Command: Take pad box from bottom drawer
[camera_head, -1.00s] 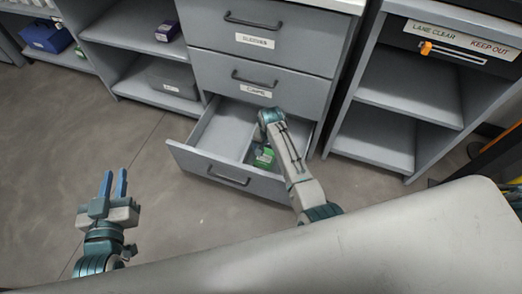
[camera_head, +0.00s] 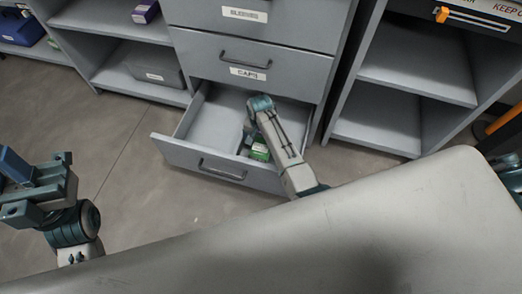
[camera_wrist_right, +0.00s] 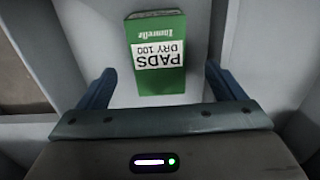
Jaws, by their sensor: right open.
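The pad box is a green box (camera_wrist_right: 158,52) with a white label reading PADS DRY 100. It lies inside the open bottom drawer (camera_head: 208,160), in its right part, and shows partly behind my arm in the head view (camera_head: 259,151). My right gripper (camera_wrist_right: 157,88) is open above the drawer, its blue fingers on either side of the box's near end and apart from it. In the head view my right arm reaches down into the drawer and hides its fingers. My left gripper (camera_head: 8,185) is at the left edge, away from the drawer; its fingertips are partly cut off.
Shelves stand at the left with a grey bin (camera_head: 155,68) and a purple box (camera_head: 145,11). Empty shelves (camera_head: 415,70) stand at the right. A pale surface (camera_head: 330,240) fills the foreground.

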